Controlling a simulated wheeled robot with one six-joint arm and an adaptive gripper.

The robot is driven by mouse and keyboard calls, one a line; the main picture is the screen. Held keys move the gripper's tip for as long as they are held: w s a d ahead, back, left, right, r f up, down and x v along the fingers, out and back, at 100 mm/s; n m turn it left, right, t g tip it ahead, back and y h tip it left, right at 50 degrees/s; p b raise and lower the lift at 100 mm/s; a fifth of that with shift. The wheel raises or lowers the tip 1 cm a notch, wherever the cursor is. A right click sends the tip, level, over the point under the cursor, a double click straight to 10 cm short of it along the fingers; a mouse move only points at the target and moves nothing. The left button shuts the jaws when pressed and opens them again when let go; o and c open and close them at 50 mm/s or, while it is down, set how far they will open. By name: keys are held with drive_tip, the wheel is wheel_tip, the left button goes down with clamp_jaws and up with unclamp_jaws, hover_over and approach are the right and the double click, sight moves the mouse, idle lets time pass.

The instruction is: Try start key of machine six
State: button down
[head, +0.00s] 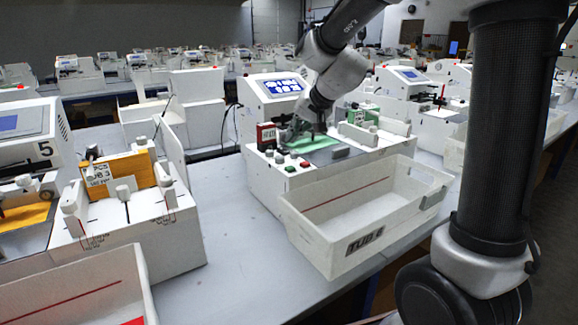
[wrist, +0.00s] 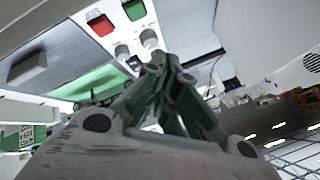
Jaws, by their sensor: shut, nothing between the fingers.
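Machine six (head: 262,178) is a white plotter with a lit blue screen (head: 282,86), standing behind a tub labelled TUB 6. In the wrist view a green key (wrist: 134,9) and a red key (wrist: 101,25) marked STOP lie side by side, with two pale round knobs (wrist: 148,38) nearer my fingertips. My gripper (wrist: 165,62) is shut and empty, its tips close to the knobs and short of the green key in the picture. I cannot tell whether they touch the panel. The green key's lettering is not readable.
The white tub (head: 310,225) stands in front of machine six and looks empty. Machine five (head: 28,130) stands to the left, with orange stock on it. Bare grey bench (head: 215,215) lies between them. More machines fill the rows behind.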

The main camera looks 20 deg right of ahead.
sight(290, 169)
drive_tip(key=shift+w+d+r+m+t, duration=0.15)
drive_tip(key=shift+w+r+m+t, duration=0.15)
drive_tip(key=shift+w+r+t, duration=0.45)
drive_tip(key=shift+w, duration=0.2)
drive_tip(key=shift+f, duration=4.4)
drive_tip(key=shift+f, duration=0.4)
drive_tip(key=shift+f, duration=0.4)
drive_tip(key=shift+r, duration=0.85)
